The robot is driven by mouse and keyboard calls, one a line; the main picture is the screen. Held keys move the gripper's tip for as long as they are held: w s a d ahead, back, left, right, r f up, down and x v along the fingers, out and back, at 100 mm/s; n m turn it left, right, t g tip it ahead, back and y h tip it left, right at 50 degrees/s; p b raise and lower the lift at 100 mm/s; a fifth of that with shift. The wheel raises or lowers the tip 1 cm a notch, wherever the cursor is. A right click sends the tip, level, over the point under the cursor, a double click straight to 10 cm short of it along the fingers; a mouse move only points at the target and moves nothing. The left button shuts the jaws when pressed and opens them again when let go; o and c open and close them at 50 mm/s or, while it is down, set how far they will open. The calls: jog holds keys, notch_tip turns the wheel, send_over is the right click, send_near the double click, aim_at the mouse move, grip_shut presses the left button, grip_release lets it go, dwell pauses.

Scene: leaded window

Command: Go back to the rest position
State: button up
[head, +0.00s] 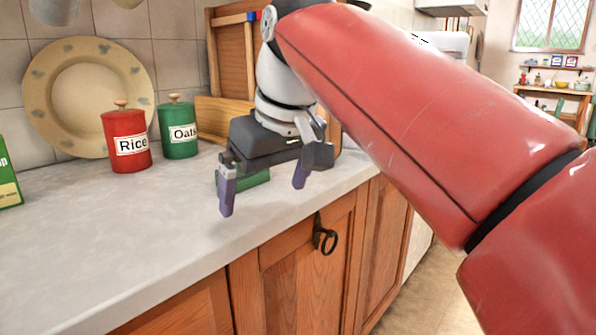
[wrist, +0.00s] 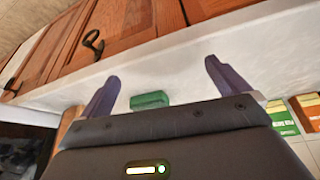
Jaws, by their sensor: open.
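My gripper (head: 262,195) is open and empty above the front part of the counter. Its two purple-grey fingers stand wide apart, and they also show in the wrist view (wrist: 165,88). A green object (head: 254,179) lies on the counter behind the fingers, partly hidden by the gripper in the head view. In the wrist view the green object (wrist: 150,100) shows between the fingers, apart from them. My red arm reaches in from the right and hides part of the counter.
A red Rice canister (head: 127,143) and a green Oats canister (head: 178,130) stand near the wall, before a large plate (head: 75,85). A green box (head: 6,178) is at the left edge. A wooden cabinet (head: 300,265) with a dark ring handle (head: 323,236) is below. The counter's left front (head: 110,235) is clear.

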jog(key=s+d+f+m+t+h, duration=0.1)
jog(key=s+d+f+m, duration=0.3)
jog(key=d+f, duration=0.5)
jog(key=s+d+f+m+h, duration=0.1)
jog(key=s+d+f+m, duration=0.3)
jog(key=f, duration=1.3)
jog(key=s+d, duration=0.4)
jog(key=d, duration=0.2)
jog(key=shift+s+d+f+t+h, duration=0.15)
jog(key=shift+d+t+h, duration=0.1)
jog(key=shift+t+h, duration=0.15)
